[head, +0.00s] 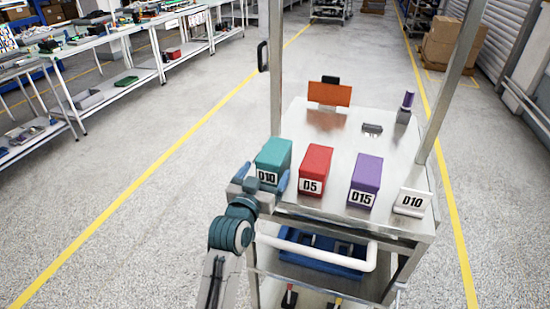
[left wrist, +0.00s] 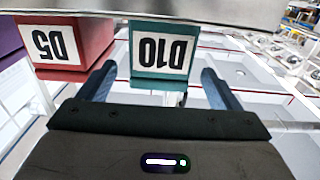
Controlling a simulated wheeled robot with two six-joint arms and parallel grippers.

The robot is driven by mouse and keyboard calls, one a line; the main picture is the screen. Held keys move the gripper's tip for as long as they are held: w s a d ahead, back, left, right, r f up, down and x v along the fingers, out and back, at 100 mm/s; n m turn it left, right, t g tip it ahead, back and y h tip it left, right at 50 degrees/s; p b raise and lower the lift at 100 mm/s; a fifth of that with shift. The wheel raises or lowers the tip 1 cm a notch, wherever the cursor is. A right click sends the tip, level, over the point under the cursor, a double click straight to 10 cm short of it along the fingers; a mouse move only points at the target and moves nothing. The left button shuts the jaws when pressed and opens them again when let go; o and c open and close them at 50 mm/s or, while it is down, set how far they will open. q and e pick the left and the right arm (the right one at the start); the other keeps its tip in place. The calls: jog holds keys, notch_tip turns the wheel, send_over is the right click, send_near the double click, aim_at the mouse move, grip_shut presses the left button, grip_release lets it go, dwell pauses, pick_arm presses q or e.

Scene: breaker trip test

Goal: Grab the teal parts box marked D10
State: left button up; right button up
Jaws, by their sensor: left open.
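The teal parts box marked D10 (head: 274,154) stands at the front left of the metal cart top. It also shows in the left wrist view (left wrist: 162,50), upside down, just beyond the fingers. My left gripper (head: 264,180) is open at the box's front face, with one finger toward each side of it. In the left wrist view the fingers (left wrist: 158,85) are spread with the box between and ahead of them. I cannot tell whether they touch it. My right gripper is not in view.
A red D5 box (head: 316,168) stands close to the right of the teal box, then a purple D15 box (head: 365,180) and a white D10 sign (head: 411,201). Cart posts (head: 275,70) rise at the sides. A white handle bar (head: 315,254) runs along the cart's front.

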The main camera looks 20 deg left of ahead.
aim_at(272, 160)
pick_arm(q)
jog(key=shift+w, duration=0.45)
jog(key=w+p, duration=0.2)
jog(key=w, duration=0.3)
jog(key=shift+d, duration=0.1)
jog(key=shift+w+f, duration=0.1)
jog(key=shift+w, duration=0.1)
jog(key=shift+s, duration=0.1)
jog(key=shift+c, duration=1)
jog(key=c, duration=1.1)
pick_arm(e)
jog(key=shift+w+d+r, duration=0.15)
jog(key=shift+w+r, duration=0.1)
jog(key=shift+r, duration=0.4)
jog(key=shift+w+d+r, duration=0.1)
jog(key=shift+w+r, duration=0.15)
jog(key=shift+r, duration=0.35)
